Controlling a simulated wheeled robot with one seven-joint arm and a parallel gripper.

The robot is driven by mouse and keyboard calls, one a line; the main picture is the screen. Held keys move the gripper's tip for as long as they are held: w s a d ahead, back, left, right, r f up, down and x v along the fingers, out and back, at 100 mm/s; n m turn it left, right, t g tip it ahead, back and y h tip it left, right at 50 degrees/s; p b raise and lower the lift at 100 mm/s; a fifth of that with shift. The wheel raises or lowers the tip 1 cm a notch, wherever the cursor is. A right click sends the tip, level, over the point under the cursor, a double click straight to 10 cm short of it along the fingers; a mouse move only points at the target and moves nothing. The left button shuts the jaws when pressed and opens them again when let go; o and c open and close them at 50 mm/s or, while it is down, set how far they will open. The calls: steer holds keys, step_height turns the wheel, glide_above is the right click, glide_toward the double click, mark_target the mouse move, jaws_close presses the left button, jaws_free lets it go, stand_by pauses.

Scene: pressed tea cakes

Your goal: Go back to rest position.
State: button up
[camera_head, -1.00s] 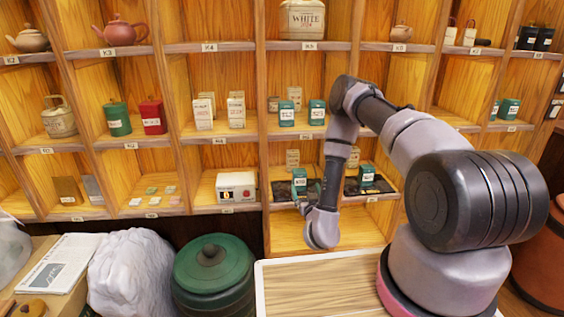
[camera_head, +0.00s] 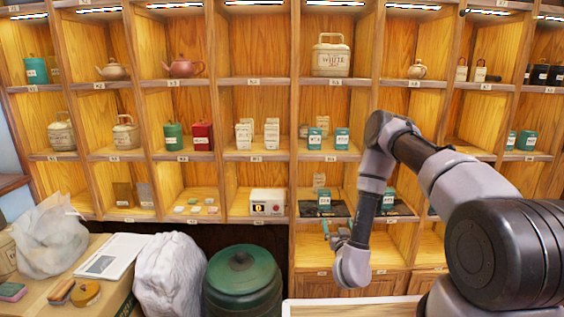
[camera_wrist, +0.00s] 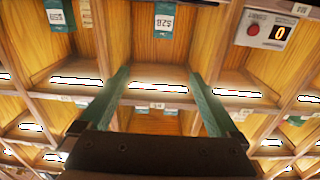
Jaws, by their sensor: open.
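My gripper (camera_head: 328,229) shows in the head view in front of the lower shelves, just below a small teal box (camera_head: 324,197). Only a bit of its teal fingers shows there; the rest is hidden by my wrist. In the wrist view my gripper (camera_wrist: 157,76) has its two teal fingers wide apart with nothing between them. The teal box stands upright on a dark mat (camera_head: 340,212) in a lower compartment, apart from the fingers. Another teal box (camera_head: 388,200) stands to its right, partly behind my arm.
The wooden shelf holds tea boxes, tins and teapots. A white device (camera_head: 268,202) with a red button and a display stands left of the mat. Below are a green lidded jar (camera_head: 242,282), a white sack (camera_head: 171,275) and a pale-edged tabletop (camera_head: 350,309).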

steer(key=w+d+r+m+g+h, duration=0.1)
steer(key=w+d+r+m, duration=0.25)
steer(key=r, duration=0.55)
steer(key=w+d+r+m+h, duration=0.25)
steer(key=w+r, duration=0.25)
steer(key=r, duration=0.3)
step_height(320, 180, up, 15)
steer(key=s+d+g+y, duration=0.2)
steer(key=g, duration=0.1)
steer(key=s+a+r+n+g+y, duration=0.1)
steer(key=s+a+r+g+y, duration=0.15)
steer(key=s+r, duration=0.85)
steer(key=s+r+g, duration=0.1)
steer(key=s+g, duration=0.1)
steer(key=s, duration=1)
steer(key=s+r+n+g+y, duration=0.1)
steer(key=s+g, duration=0.1)
steer(key=s, duration=1)
steer(key=shift+r, duration=0.35)
steer(key=shift+s, duration=0.1)
